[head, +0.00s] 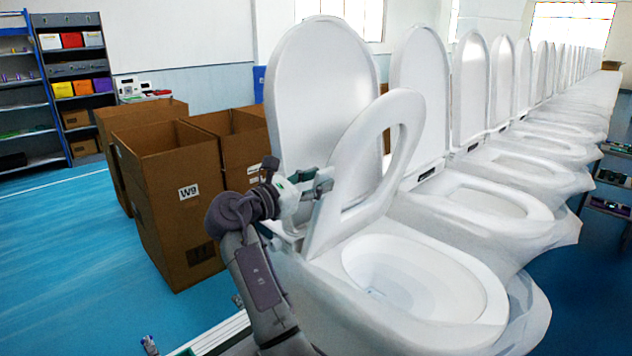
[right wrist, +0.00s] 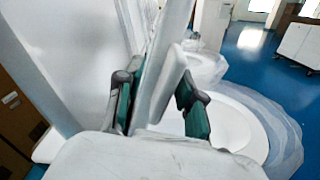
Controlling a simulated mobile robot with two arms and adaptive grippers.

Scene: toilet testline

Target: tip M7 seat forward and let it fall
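The white seat (head: 393,134) of the nearest toilet stands raised, tilted between its upright lid (head: 318,75) and its open bowl (head: 415,275); I take it to be the M7 seat, though no label shows. A gap separates the seat's upper part from the lid. My right gripper (head: 318,182) is at the seat's left edge. In the right wrist view, the green-padded fingers of this gripper (right wrist: 160,104) are spread on either side of the seat edge (right wrist: 160,75). I cannot tell whether either pad touches it. My left gripper is not in view.
A row of toilets with raised lids (head: 470,90) recedes to the back right. Open cardboard boxes (head: 170,205) stand on the blue floor to the left of my right arm. A shelf rack (head: 75,85) is at the far left. The space above the nearest bowl is free.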

